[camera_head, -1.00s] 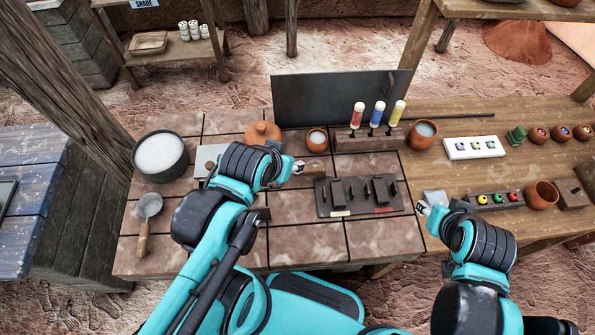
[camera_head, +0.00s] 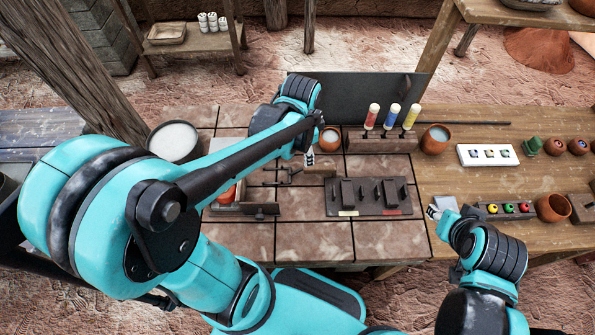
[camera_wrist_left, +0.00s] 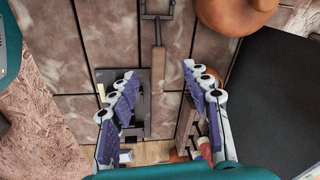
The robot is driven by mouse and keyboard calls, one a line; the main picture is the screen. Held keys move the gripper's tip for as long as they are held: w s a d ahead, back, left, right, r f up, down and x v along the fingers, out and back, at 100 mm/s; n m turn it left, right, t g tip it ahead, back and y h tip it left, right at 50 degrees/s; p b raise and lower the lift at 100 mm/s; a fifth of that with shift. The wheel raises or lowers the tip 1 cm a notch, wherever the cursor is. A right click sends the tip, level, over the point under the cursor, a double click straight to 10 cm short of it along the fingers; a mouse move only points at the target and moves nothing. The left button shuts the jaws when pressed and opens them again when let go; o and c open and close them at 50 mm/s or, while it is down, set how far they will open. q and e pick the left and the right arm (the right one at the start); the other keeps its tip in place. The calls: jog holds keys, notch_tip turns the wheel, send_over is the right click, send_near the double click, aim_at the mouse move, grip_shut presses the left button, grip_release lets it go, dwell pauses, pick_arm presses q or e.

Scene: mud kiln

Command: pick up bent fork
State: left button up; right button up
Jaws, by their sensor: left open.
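A fork-like tool with a dark metal head (camera_wrist_left: 157,12) and a straight wooden handle (camera_wrist_left: 157,75) lies on the tiled bench in the left wrist view; I take it for the bent fork. In the head view its dark head (camera_head: 272,178) shows left of its brown handle (camera_head: 320,170), partly behind my left arm. My left gripper (camera_head: 309,158) is open and empty above the handle. In the left wrist view the handle lies between its fingers (camera_wrist_left: 158,70), apart from both. My right gripper (camera_head: 433,212) is low at the bench's right part; its jaws are too small to read.
A dark tray with blocks (camera_head: 368,208) lies just in front of the handle. A rack with red, blue and yellow bottles (camera_head: 383,142), a small cup (camera_head: 330,139) and an upright dark panel (camera_head: 350,96) stand behind. The front tiles (camera_head: 325,240) are clear.

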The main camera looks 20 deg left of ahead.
aim_at(299, 171)
pick_arm(q)
jog(key=f+m, duration=0.1)
jog(key=w+f+m+g, duration=0.1)
jog(key=f, duration=0.1)
jog(key=shift+w+a+f+m, duration=0.2)
jog(key=shift+w+f+m, duration=0.1)
jog(key=shift+f+m, duration=0.1)
jog(key=shift+f+g, duration=0.3)
jog(key=shift+f, duration=0.05)
jog(key=f+b, duration=0.1)
jog(key=f, duration=0.2)
jog(key=f+b, duration=0.2)
jog(key=f, duration=0.2)
jog(key=shift+d+f+b, duration=0.2)
jog(key=shift+f+b, duration=0.1)
jog(key=shift+r, duration=0.1)
grip_shut()
